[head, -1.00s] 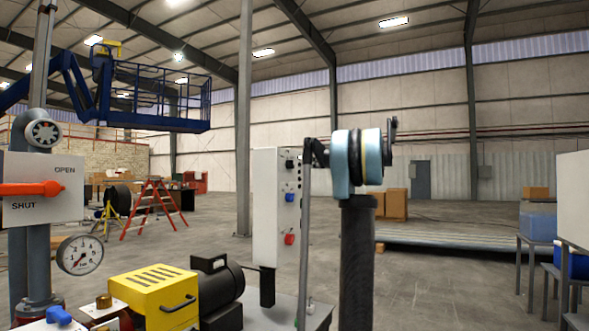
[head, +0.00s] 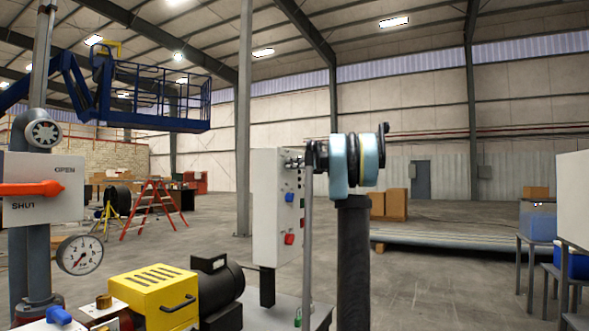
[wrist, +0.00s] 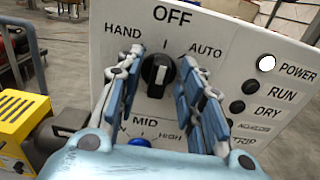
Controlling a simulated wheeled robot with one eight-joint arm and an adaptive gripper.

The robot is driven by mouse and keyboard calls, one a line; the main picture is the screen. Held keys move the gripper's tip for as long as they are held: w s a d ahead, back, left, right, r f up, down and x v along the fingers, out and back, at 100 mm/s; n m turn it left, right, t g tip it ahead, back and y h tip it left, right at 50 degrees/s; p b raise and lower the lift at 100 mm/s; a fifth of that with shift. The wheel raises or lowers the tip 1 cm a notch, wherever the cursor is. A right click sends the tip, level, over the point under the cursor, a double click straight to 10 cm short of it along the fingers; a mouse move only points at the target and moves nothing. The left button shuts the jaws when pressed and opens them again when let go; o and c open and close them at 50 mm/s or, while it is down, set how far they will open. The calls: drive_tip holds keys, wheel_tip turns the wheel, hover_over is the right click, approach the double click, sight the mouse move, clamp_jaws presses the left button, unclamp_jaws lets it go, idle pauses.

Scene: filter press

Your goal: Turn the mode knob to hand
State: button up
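The mode knob (wrist: 157,75) is a round black selector on a white panel (wrist: 225,30), marked HAND on the left, OFF at the top and AUTO on the right. Its white pointer line stands nearly upright, towards OFF. My gripper (wrist: 159,64) is open, one finger on each side of the knob, with a gap visible on both sides. In the head view my gripper (head: 292,162) reaches the upper part of the control box (head: 265,215) and mostly hides the knob.
Below the knob is a blue speed selector (wrist: 139,143) marked MID and HIGH, partly hidden by my gripper. A lit white POWER lamp (wrist: 266,63) and dark lamps are at right. A yellow pump cover (head: 155,292) and black motor (head: 217,282) stand left of the box.

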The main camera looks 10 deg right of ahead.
drive_tip(key=shift+c, duration=0.2)
clamp_jaws()
drive_tip(key=shift+n, duration=0.3)
drive_tip(key=shift+s+n, duration=0.15)
drive_tip(key=shift+n, duration=4.05)
drive_tip(key=shift+o, duration=0.2)
unclamp_jaws()
drive_tip(key=shift+f, duration=0.1)
